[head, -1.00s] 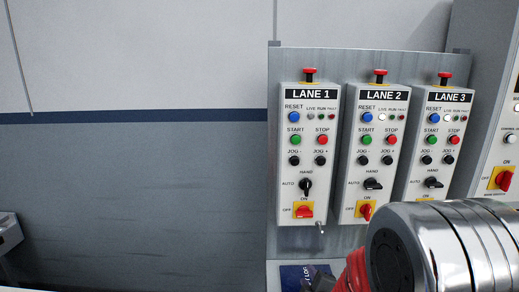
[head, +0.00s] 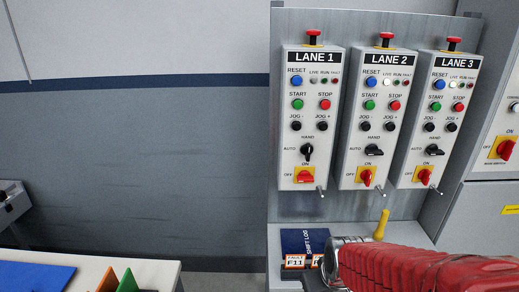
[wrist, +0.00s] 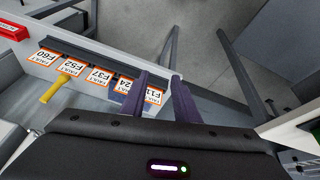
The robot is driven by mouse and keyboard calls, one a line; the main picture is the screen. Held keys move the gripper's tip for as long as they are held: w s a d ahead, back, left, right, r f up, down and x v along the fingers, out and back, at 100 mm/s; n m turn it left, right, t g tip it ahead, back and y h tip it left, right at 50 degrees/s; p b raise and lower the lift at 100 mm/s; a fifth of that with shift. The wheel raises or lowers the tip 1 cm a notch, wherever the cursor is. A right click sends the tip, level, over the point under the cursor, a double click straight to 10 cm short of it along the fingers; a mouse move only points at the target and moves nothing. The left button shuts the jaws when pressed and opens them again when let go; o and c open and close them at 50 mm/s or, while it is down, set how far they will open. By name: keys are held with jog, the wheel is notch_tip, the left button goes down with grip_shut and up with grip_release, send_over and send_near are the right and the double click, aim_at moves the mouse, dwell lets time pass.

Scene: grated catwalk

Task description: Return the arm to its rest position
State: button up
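My arm, with red bellows, crosses the lower right of the head view. In the wrist view my gripper (wrist: 160,78) shows two dark fingers standing apart, with nothing seen held between them. Past the fingers is a rack of fault cards (wrist: 98,78), the F11 card lying behind them in the picture; I cannot tell any contact. In the head view the LANE 1 box (head: 311,118) has its red switch flat at OFF and its live lamp grey. The LANE 2 box (head: 374,118) and LANE 3 box (head: 435,118) have switches upright and live lamps white.
A blue shift log (head: 303,241) lies on the shelf below the boxes. A yellow-handled object (head: 381,225) stands near my arm and also shows in the wrist view (wrist: 55,88). A white table (head: 150,270) with coloured pieces is at lower left. The wall area at left is clear.

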jog(key=s+r+m+t, duration=0.1)
jog(key=s+r+m, duration=0.1)
jog(key=s+r, duration=0.8)
jog(key=shift+s+d+r+m, duration=0.3)
jog(key=shift+r+m, duration=0.1)
jog(key=shift+r, duration=1.95)
jog(key=shift+a, duration=0.1)
